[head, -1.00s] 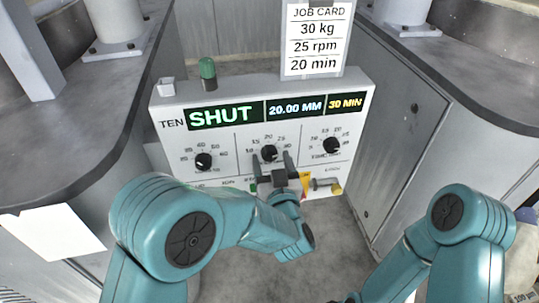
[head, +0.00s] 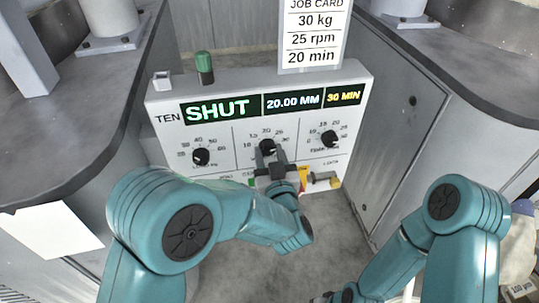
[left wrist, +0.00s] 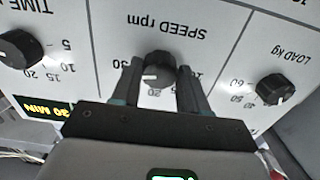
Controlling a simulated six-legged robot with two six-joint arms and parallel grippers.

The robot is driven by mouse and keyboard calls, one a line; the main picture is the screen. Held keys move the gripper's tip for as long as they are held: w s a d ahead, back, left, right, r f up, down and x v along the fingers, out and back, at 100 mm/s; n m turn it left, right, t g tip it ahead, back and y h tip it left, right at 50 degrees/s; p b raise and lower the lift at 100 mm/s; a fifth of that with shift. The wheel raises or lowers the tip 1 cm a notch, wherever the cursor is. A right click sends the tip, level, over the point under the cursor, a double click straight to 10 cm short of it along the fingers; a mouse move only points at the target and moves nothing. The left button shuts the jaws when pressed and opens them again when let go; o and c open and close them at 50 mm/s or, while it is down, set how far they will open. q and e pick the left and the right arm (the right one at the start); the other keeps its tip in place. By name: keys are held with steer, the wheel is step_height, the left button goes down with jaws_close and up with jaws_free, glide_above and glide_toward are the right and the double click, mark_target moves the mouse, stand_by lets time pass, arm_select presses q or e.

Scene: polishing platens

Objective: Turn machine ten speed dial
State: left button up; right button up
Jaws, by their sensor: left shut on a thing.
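The machine ten panel (head: 168,140) faces me, with a display reading SHUT, 20.00 MM and 30 MIN. The speed dial (head: 267,145) is the middle black knob; in the left wrist view the knob (left wrist: 158,68) sits under the label SPEED rpm, seen upside down. My left gripper (head: 270,155) is at this dial, its two fingers on either side of the knob; in the left wrist view the fingers (left wrist: 157,85) are closed on it. A white mark on the knob shows between the fingers.
The load dial (head: 201,157) is left of the speed dial and the time dial (head: 329,138) right. A job card (head: 312,35) above reads 30 kg, 25 rpm, 20 min. A green-capped post (head: 205,66) stands on top. A yellow-and-red part and lever lie below.

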arm_select(q)
steer(key=n+b, duration=0.1)
steer(key=b, duration=0.1)
steer(key=n+b, duration=0.3)
steer(key=shift+f+n+b, duration=0.25)
steer(key=shift+n+b, duration=0.05)
steer(key=shift+b, duration=0.1)
steer(key=shift+r+n+b, duration=0.2)
steer(key=shift+n+b, duration=1.3)
steer(key=shift+b, duration=0.1)
steer(key=shift+r, duration=0.1)
steer(key=o, duration=1.1)
steer(key=shift+w, duration=0.1)
steer(key=shift+c, duration=0.2)
